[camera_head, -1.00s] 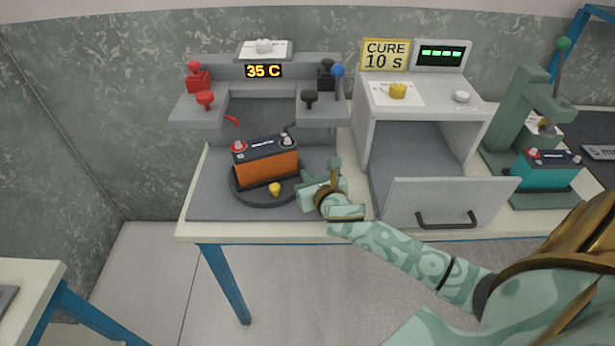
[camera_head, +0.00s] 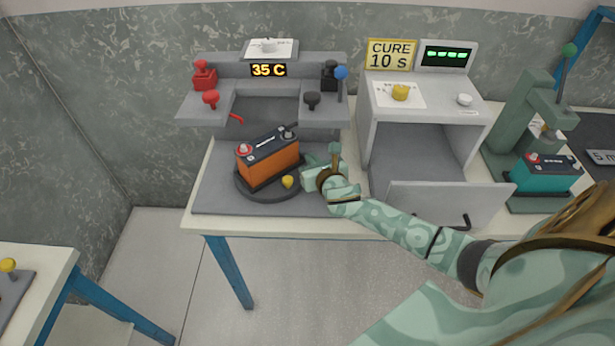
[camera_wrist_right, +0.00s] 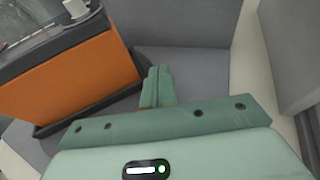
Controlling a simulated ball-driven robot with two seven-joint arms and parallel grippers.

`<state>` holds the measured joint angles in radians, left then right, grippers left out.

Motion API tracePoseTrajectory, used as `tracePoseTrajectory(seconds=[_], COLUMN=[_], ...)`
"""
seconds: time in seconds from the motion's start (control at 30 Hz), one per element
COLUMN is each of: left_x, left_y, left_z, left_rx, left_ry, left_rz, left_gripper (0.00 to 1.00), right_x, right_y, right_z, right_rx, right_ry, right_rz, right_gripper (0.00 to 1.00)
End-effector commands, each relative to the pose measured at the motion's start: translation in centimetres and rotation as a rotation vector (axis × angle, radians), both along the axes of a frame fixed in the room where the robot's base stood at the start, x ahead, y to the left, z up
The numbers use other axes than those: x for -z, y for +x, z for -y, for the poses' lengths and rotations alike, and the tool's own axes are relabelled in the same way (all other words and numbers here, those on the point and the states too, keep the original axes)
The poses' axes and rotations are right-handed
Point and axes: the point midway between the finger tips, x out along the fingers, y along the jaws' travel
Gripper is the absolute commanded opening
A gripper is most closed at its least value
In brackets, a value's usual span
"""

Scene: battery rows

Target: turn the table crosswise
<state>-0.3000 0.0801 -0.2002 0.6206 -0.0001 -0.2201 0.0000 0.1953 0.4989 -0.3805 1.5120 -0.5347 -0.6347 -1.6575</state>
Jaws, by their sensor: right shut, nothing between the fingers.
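A round dark turntable (camera_head: 252,193) sits on the grey mat of the workbench in the head view. An orange battery (camera_head: 270,166) with a dark top stands upright on it, lying slantwise with its right end farther back. A yellow knob (camera_head: 288,181) is on the turntable's front right rim. My right gripper (camera_head: 308,174) is at the turntable's right side, close to the knob; whether it touches is unclear. In the wrist view its fingers (camera_wrist_right: 156,88) are shut together and empty, right of the battery (camera_wrist_right: 70,85). My left gripper is out of view.
Behind the turntable stands a grey test fixture (camera_head: 265,110) with red and black clamps and a 35 C display. To the right is a cure box (camera_head: 415,120) with its front drawer panel (camera_head: 440,203) out. A press (camera_head: 530,130) holds a teal battery.

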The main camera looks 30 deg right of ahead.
Motion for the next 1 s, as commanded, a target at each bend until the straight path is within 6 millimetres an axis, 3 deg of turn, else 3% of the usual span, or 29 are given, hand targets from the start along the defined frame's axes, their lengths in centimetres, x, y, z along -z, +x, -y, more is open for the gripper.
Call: tracePoseTrajectory(seconds=[1.0], left_x=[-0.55], left_y=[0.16], left_z=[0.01], left_rx=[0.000], left_ry=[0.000], left_rz=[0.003], left_gripper=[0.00], right_x=[-0.15], right_y=[0.06], right_z=[0.14], right_rx=[-0.001], right_ry=[0.001], right_rz=[-0.002], right_gripper=[0.00])
